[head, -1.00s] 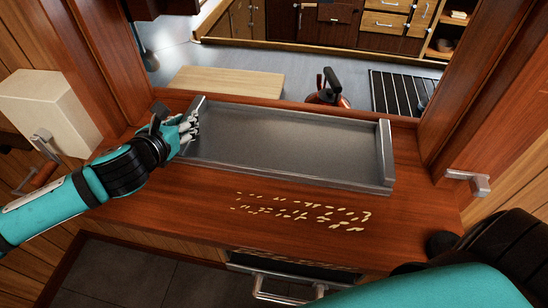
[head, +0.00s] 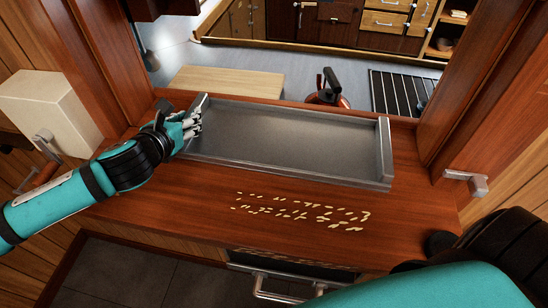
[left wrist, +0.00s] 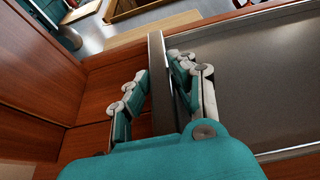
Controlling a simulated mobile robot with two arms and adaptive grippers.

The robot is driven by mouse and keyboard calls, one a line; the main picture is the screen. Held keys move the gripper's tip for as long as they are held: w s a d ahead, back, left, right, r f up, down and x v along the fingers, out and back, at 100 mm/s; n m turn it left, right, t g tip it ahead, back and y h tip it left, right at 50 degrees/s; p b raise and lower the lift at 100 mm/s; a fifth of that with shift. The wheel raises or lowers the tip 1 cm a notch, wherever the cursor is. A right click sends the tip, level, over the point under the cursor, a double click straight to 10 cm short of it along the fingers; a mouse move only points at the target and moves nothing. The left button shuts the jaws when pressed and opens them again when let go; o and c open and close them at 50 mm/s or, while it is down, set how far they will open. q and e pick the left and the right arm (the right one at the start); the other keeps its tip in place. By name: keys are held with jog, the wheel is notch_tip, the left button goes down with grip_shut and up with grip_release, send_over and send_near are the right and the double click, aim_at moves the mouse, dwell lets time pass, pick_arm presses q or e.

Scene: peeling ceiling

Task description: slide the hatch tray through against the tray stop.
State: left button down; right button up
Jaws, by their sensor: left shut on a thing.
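The hatch tray (head: 285,138) is a shallow grey metal tray with raised end walls, lying on the wooden hatch sill (head: 180,205). My left gripper (head: 192,122) is at the tray's left end. In the left wrist view my left gripper (left wrist: 158,70) has its fingers on both sides of the tray's upright end wall (left wrist: 157,85), shut on it. The tray floor (left wrist: 255,85) lies to the right of the fingers there. I cannot clearly make out a separate tray stop. My right gripper is out of view.
Beyond the sill are a wooden board (head: 228,81), a kettle (head: 328,92) and a black rack (head: 398,92) on a grey counter. Pale scraps (head: 300,210) lie on the sill in front of the tray. Wooden posts (head: 108,60) frame the opening.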

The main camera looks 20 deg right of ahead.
pick_arm(q)
jog(key=shift+p, duration=0.3)
dwell(0.4)
jog(key=c, duration=1)
grip_release()
jog(key=shift+f, duration=0.1)
jog(key=v, duration=1.2)
